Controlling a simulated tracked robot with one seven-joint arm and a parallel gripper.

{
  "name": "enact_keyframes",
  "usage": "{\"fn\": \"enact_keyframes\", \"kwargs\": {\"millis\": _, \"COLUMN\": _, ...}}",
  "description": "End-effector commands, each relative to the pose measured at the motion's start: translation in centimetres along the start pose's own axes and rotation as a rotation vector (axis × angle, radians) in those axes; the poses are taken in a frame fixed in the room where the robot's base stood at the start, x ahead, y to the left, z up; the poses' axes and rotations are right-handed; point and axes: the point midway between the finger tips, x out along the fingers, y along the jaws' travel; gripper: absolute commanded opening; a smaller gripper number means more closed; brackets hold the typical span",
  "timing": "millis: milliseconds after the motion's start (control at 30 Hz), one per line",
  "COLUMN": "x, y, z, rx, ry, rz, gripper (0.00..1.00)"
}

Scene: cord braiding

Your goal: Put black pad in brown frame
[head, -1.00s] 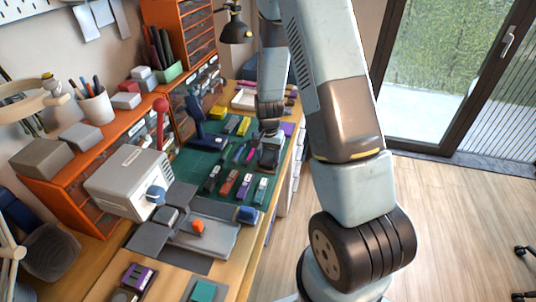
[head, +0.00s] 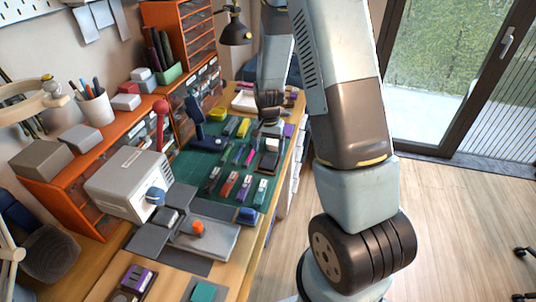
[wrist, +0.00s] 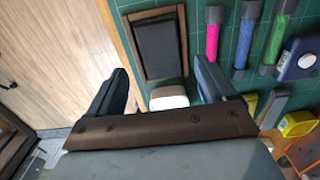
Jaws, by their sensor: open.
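The brown frame (wrist: 184,40) lies on the green mat at the top of the wrist view. A black pad (wrist: 157,49) shows inside its rim and looks flat; whether it is fully seated is hard to tell. In the head view the brown frame with its dark inside (head: 267,161) is small, near the mat's right edge. My gripper (wrist: 168,80) is open, with its two fingers wide apart and nothing held between them. It is just off the frame's near end in the wrist view, apart from the pad. In the head view my gripper (head: 272,131) is beyond the frame.
A white rounded thing (wrist: 168,98) lies between my fingers in the wrist view. Pink and green tubes (wrist: 214,35), a blue tool (wrist: 300,60) and a yellow piece (wrist: 297,124) lie on the right. The table edge runs close on the left.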

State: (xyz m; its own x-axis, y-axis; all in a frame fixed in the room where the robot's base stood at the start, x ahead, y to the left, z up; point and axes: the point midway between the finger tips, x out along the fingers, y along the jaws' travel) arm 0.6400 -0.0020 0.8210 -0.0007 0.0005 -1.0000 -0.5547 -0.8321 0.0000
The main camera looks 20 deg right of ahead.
Motion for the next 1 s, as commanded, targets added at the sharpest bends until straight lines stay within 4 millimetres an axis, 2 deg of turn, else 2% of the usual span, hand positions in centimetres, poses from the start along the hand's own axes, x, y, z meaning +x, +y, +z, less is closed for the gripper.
{"fn": "enact_keyframes", "kwargs": {"millis": 33, "x": -1.0, "y": -0.1, "z": -0.1, "rx": -0.001, "ry": 0.005, "rz": -0.003, "gripper": 0.83}}
{"fn": "enact_keyframes", "kwargs": {"millis": 300, "x": -5.5, "y": -0.1, "z": 0.0, "rx": 0.000, "ry": 0.003, "rz": -0.003, "gripper": 0.83}}
{"fn": "enact_keyframes", "kwargs": {"millis": 767, "x": -10.2, "y": 0.1, "z": 0.3, "rx": -0.018, "ry": 0.014, "rz": -0.015, "gripper": 0.83}}
{"fn": "enact_keyframes", "kwargs": {"millis": 867, "x": -12.5, "y": 0.6, "z": 1.0, "rx": -0.048, "ry": 0.033, "rz": -0.035, "gripper": 0.83}}
{"fn": "enact_keyframes", "kwargs": {"millis": 1000, "x": -16.6, "y": 1.4, "z": 2.5, "rx": -0.109, "ry": 0.073, "rz": -0.069, "gripper": 0.83}}
